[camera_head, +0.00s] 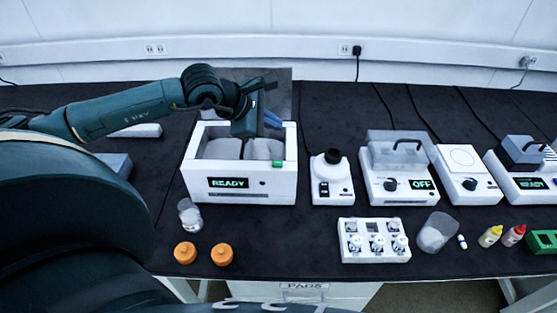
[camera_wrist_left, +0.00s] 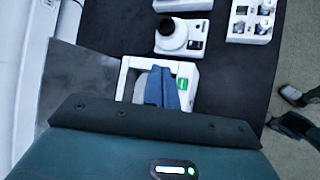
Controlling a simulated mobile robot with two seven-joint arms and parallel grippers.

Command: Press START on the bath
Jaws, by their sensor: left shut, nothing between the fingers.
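The bath (camera_head: 240,185) is a white open box with a dark front display reading READY. Its green button (camera_head: 277,163) sits at the right of the front rim; I cannot read its label. The button also shows in the left wrist view (camera_wrist_left: 183,84), just right of my fingers. My left gripper (camera_head: 273,121) has blue fingers, shut and empty, above the back right part of the bath. In the left wrist view the fingers (camera_wrist_left: 163,88) cover part of the bath's inside. I cannot tell their exact height above the rim. My right gripper is not in view.
Right of the bath stand a small white device (camera_head: 331,185) with a black top and a clear-lidded unit (camera_head: 400,185) reading OFF. In front are a clear jar (camera_head: 190,215), two orange caps (camera_head: 203,253) and a white rack (camera_head: 375,241). Dark bench lies between.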

